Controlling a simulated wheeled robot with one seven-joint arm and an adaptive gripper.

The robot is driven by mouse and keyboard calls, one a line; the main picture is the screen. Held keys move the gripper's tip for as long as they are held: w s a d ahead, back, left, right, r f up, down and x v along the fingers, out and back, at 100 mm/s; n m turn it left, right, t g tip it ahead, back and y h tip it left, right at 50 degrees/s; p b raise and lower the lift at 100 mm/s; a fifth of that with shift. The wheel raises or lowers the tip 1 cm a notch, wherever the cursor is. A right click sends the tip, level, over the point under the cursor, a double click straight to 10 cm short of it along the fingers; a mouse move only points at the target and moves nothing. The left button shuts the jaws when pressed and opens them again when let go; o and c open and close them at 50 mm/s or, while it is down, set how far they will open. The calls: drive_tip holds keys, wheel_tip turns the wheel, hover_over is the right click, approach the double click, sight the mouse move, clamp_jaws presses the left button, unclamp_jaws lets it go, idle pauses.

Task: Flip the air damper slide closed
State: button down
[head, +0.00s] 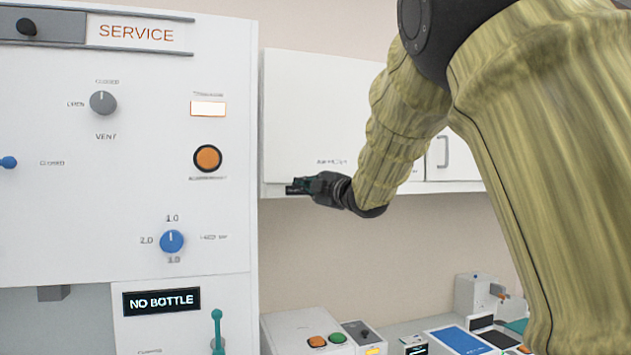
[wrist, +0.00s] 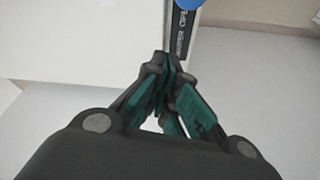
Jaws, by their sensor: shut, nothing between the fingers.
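In the wrist view a narrow dark strip (wrist: 181,35) carries small sideways lettering that seems to read as a damper label with "OPE…". A blue knob (wrist: 188,3) at the top edge of that view sits at the strip's far end, partly cut off. I take these as the air damper slide; I cannot make it out in the head view. My gripper (wrist: 168,62) is shut and empty, its fingertips close below the strip's near end and apart from the knob. In the head view my gripper (head: 292,187) points left, beside the white panel's right edge.
The white control panel (head: 60,220) fills the left, with a grey vent knob (head: 103,102), an orange button (head: 207,158) and a blue dial (head: 172,241). White wall cabinets (head: 310,110) are behind my gripper. A counter below holds several devices, including a button box (head: 300,325).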

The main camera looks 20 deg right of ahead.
drive_tip(key=w+d+p, duration=0.1)
drive_tip(key=w+d+f+p, duration=0.1)
drive_tip(key=d, duration=0.1)
idle(0.4)
drive_tip(key=shift+d, duration=0.2)
